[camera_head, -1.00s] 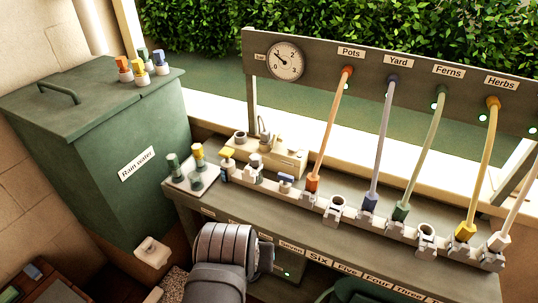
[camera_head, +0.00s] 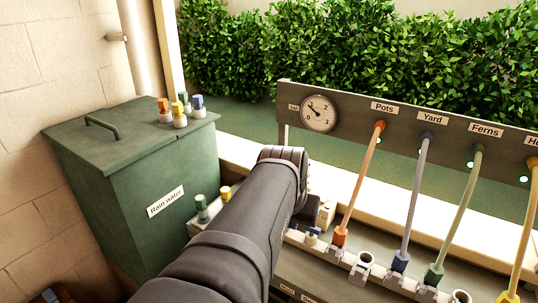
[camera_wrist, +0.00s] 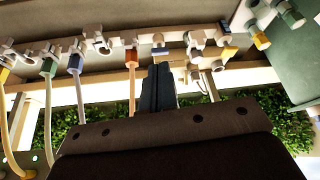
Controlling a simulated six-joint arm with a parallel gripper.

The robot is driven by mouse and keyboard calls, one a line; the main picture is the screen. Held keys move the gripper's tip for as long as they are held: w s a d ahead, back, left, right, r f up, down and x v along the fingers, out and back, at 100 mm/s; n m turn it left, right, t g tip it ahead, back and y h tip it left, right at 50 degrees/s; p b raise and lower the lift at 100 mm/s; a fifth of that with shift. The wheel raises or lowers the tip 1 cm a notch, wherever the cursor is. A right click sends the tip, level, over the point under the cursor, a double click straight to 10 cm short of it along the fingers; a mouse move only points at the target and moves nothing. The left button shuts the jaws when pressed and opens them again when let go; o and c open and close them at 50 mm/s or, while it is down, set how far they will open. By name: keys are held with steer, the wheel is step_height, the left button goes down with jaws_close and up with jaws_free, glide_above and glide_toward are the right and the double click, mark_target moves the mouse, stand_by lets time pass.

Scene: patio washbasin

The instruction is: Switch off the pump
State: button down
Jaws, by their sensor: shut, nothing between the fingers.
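A beige box (camera_head: 327,212) stands on the back of the bench below the gauge, left of the orange hose. It may be the pump; my arm hides most of it, and I see no readable label or switch on it. My gripper (camera_head: 311,218) is over the bench by this box, its dark fingers partly behind my wrist. In the wrist view the fingers (camera_wrist: 157,72) are together and empty, near the valve row, with pale parts beside them. I cannot tell whether they touch anything. The round gauge (camera_head: 319,113) shows its needle at the upper left.
Hoses rise from the valve row (camera_head: 385,279) to the labelled board (camera_head: 452,137). The green Rain water tank (camera_head: 160,190) stands left, with several coloured-top plugs (camera_head: 180,113) on its lid. A green-topped fitting (camera_head: 201,207) is beside my arm. A hedge is behind.

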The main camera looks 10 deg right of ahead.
steer(key=w+d+f+m, duration=0.1)
steer(key=w+d, duration=0.8)
steer(key=w, duration=0.3)
steer(key=w+d+f+m+g, duration=0.1)
steer(key=w+d+f, duration=0.1)
steer(key=w+d, duration=0.7)
steer(key=w, duration=0.3)
steer(key=shift+w+d+f+m, duration=0.2)
steer(key=shift+d+f+m, duration=0.1)
glide_above(324, 199)
step_height(324, 199, down, 9)
steer(key=shift+f, duration=0.1)
steer(key=f, duration=0.2)
steer(key=s+f, duration=0.1)
steer(key=shift+a, duration=0.4)
steer(key=shift+s+a+f, duration=0.1)
steer(key=shift+a+f, duration=0.05)
steer(key=shift+f, duration=0.2)
steer(key=shift+f+h, duration=0.1)
steer(key=shift+h, duration=0.2)
